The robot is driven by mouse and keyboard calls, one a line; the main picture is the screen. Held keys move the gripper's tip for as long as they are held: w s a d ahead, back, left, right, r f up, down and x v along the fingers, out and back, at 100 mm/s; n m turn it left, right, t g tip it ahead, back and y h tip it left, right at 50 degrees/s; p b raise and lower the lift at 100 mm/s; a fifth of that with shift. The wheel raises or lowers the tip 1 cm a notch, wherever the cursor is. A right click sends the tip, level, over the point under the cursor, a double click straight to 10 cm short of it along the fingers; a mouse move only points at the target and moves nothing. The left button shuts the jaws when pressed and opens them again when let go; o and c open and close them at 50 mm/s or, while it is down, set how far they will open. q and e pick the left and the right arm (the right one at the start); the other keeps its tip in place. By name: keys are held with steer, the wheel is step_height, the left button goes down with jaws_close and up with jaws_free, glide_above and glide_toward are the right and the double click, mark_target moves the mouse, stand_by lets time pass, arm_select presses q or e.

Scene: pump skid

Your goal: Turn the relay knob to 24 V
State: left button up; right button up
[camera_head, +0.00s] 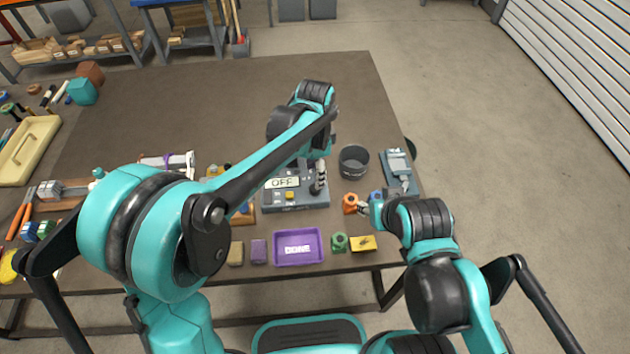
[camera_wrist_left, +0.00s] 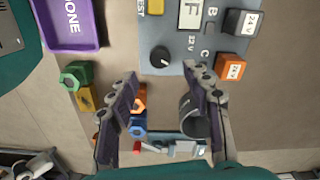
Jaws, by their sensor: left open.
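The grey relay box (camera_head: 275,204) stands near the table's front, with its display reading OFF. In the left wrist view, the relay box (camera_wrist_left: 205,52) shows a black round knob (camera_wrist_left: 160,57) with a light pointer mark, and lettering including 12 V, B and C. My left gripper (camera_head: 319,184) is over the box's right part in the head view. In its wrist view, the left gripper (camera_wrist_left: 163,74) is open, its fingers spread to either side of the knob's line, with nothing between the tips. The knob is not clear in the head view. My right gripper (camera_head: 364,208) is beside an orange nut (camera_head: 350,203); its jaws are too small to judge.
A purple DONE tray (camera_head: 298,260), a green nut (camera_head: 339,242) and a yellow block (camera_head: 362,243) lie in front. A dark cup (camera_head: 354,161) and a grey device (camera_head: 398,172) stand to the right. An orange block (camera_wrist_left: 230,67) sits at the box's edge.

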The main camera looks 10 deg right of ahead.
arm_select(q)
step_height(320, 180, up, 5)
steer(key=shift+r, duration=0.1)
stand_by(0.6)
steer(key=s+a+r+n+t, duration=0.2)
steer(key=s+a+n, duration=0.1)
steer(key=a, duration=0.3)
steer(key=s+a+r+n+t, duration=0.1)
steer(key=s+a+r+n, duration=0.2)
steer(key=a, duration=0.4)
steer(key=s+a+f+n+t, duration=0.4)
steer(key=s+a+n, duration=0.5)
steer(key=a, duration=0.1)
steer(key=shift+s+a, duration=0.2)
steer(key=shift+a, duration=0.15)
